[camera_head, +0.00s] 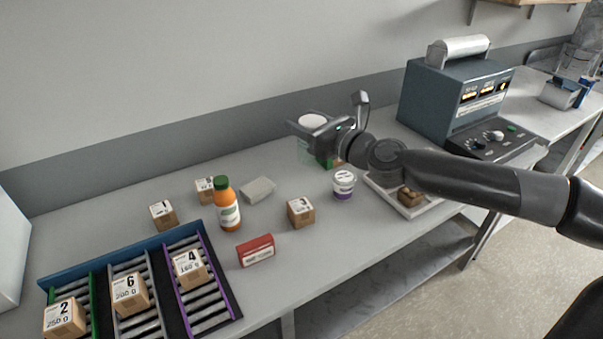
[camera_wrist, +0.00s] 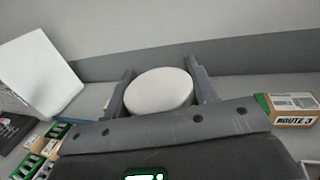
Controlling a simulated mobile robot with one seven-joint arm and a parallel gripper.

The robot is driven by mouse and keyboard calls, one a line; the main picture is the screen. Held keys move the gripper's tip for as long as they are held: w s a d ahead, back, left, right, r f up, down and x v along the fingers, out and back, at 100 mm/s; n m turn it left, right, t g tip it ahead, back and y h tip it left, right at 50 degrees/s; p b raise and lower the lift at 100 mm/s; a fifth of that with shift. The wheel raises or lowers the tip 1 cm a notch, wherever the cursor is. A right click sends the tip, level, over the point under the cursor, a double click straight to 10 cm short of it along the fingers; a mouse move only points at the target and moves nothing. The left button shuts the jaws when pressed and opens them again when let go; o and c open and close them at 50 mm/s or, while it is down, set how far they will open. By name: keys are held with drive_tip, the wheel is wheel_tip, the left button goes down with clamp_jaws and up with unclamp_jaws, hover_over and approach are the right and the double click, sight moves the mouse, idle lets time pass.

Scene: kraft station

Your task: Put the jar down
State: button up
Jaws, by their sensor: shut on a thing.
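The jar shows its round white lid (camera_head: 313,120) and a pale, see-through greenish body below it in the head view. In the wrist view its white lid (camera_wrist: 158,91) fills the space between the two fingers. My gripper (camera_head: 316,127) is shut on the jar near the back of the table, close to the wall. The gripper (camera_wrist: 161,90) has one finger on each side of the lid. The jar looks upright. Whether its base touches the table cannot be told.
A green-and-brown box (camera_head: 328,160) stands just right of the jar. An orange bottle (camera_head: 227,207), a grey block (camera_head: 257,190), a white-and-purple tub (camera_head: 343,184) and several cartons stand around. A divided rack (camera_head: 222,291) lies front left. Bare table lies left of the jar.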

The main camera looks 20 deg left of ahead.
drive_tip(key=w+a+f+m+t+h, duration=0.2)
drive_tip(key=w+f+m+t+h, duration=0.55)
drive_tip(key=w+f, duration=0.65)
drive_tip(key=w+d+r+m+h, duration=0.3)
drive_tip(key=r+h, duration=0.2)
drive_tip(key=r, duration=0.2)
drive_tip(key=w+d+r+m+t+h, duration=0.1)
drive_tip(key=w+d+r+m+h, duration=0.2)
drive_tip(key=w+d+r+h, duration=0.1)
wheel_tip(320, 180, up, 3)
drive_tip(key=shift+w+d+f+h, duration=0.1)
drive_tip(key=shift+w+d+h, duration=0.1)
drive_tip(key=shift+h, duration=0.45)
wheel_tip(320, 180, down, 11)
drive_tip(key=shift+r, duration=0.15)
drive_tip(key=shift+c, duration=1.1)
drive_tip(key=shift+w+a+f, duration=0.2)
drive_tip(key=shift+a+f, duration=1.7)
drive_tip(key=shift+a, duration=0.05)
drive_tip(key=shift+w+a+f, duration=0.25)
drive_tip(key=shift+a+f, duration=1.65)
drive_tip(key=shift+f, duration=0.05)
drive_tip(key=shift+w+a+f, duration=0.2)
drive_tip(key=shift+a+f, duration=1.7)
drive_tip(key=shift+a, duration=0.05)
drive_tip(key=shift+f, duration=0.1)
